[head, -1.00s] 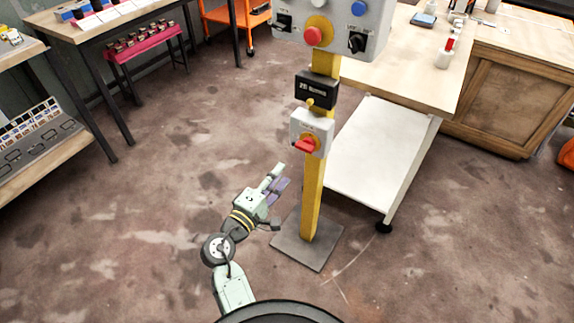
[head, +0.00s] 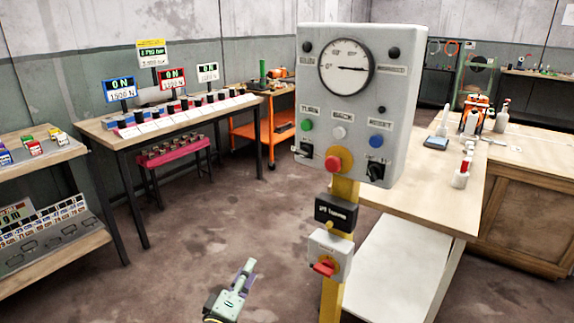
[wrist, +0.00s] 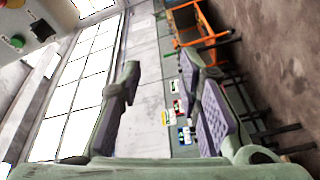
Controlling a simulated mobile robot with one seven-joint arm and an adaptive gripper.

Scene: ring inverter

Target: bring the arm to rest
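My gripper shows at the bottom of the head view (head: 236,285), in front of the yellow post and to its left, with its lower part cut off by the frame edge. In the wrist view my gripper (wrist: 162,95) has its two fingers wide apart, with nothing between them. Beyond the fingers are the wall, windows and the far table, turned sideways. The grey control panel (head: 350,100) with a gauge stands on the yellow post (head: 330,300). My gripper is apart from the post and panel.
A red-handled switch box (head: 330,257) sits on the post. A wooden workbench (head: 430,200) with a white lower shelf (head: 390,270) stands at right. A long table (head: 110,133) with displays and an orange cart (head: 245,130) stand behind.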

